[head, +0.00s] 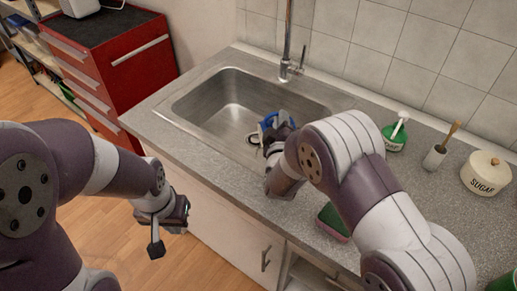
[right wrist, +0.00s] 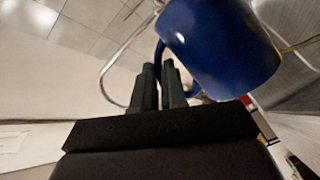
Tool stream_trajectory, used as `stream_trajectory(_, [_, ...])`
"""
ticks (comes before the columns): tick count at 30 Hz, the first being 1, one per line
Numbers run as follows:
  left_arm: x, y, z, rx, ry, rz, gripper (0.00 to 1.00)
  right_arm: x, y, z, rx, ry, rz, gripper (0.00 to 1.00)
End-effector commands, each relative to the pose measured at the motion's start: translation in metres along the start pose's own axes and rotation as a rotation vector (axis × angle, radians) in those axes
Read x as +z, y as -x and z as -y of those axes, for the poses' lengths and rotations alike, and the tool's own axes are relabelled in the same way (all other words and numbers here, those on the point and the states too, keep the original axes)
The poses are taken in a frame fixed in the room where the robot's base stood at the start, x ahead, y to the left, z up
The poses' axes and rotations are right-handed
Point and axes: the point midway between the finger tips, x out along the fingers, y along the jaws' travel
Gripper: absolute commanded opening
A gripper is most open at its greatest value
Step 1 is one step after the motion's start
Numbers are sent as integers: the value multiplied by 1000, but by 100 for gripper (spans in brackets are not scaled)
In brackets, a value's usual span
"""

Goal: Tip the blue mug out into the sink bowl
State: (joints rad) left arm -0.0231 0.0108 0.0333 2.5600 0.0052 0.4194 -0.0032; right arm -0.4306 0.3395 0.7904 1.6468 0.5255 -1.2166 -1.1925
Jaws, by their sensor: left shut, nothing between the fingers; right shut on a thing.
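The blue mug (head: 268,121) is over the near right part of the steel sink bowl (head: 215,97), partly hidden by my right gripper (head: 271,143). In the right wrist view the mug (right wrist: 225,45) fills the upper right. My right gripper (right wrist: 168,85) is shut on the mug's blue handle there. I cannot tell the mug's exact tilt or see its contents. My left gripper (head: 157,246) is shut and empty, low in front of the counter, away from the mug.
A tap (head: 287,55) stands behind the sink. On the counter to the right are a green and white bottle (head: 395,134), a brush holder (head: 434,157), a sugar jar (head: 486,174) and a sponge (head: 333,222). A red drawer cabinet (head: 115,65) stands at left.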

Motion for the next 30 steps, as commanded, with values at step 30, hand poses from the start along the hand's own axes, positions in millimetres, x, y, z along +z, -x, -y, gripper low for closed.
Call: stream_trajectory(30, [0, 0, 0, 0, 0, 0, 0, -43, 15, 15, 121, 396, -61, 0])
